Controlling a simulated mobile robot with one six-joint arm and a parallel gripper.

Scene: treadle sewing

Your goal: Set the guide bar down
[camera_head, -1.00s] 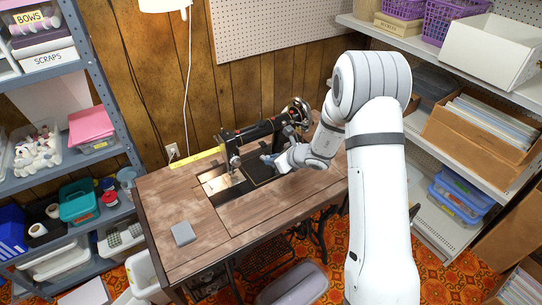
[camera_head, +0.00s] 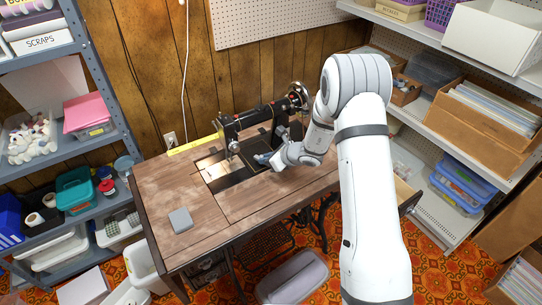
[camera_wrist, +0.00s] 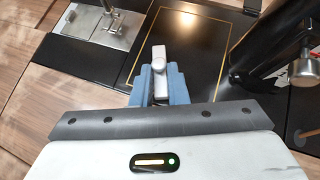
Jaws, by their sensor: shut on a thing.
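My gripper (camera_wrist: 158,82) has blue fingers shut on a small light-grey metal bar (camera_wrist: 158,58), which I take as the guide bar. In the wrist view the bar sticks out past the fingertips, above the machine's dark bed plate (camera_wrist: 190,35) with its thin gold outline. I cannot tell whether it touches the plate. In the head view my gripper (camera_head: 263,158) is over the front of the black sewing machine (camera_head: 252,116); the bar is too small to make out there.
The metal needle plate (camera_wrist: 100,25) lies to the left, and the machine's black pillar (camera_wrist: 265,45) rises close on the right. A yellow strip (camera_head: 192,144) lies along the back of the wooden table (camera_head: 160,195). A grey square (camera_head: 180,220) lies at front left. Shelves stand on both sides.

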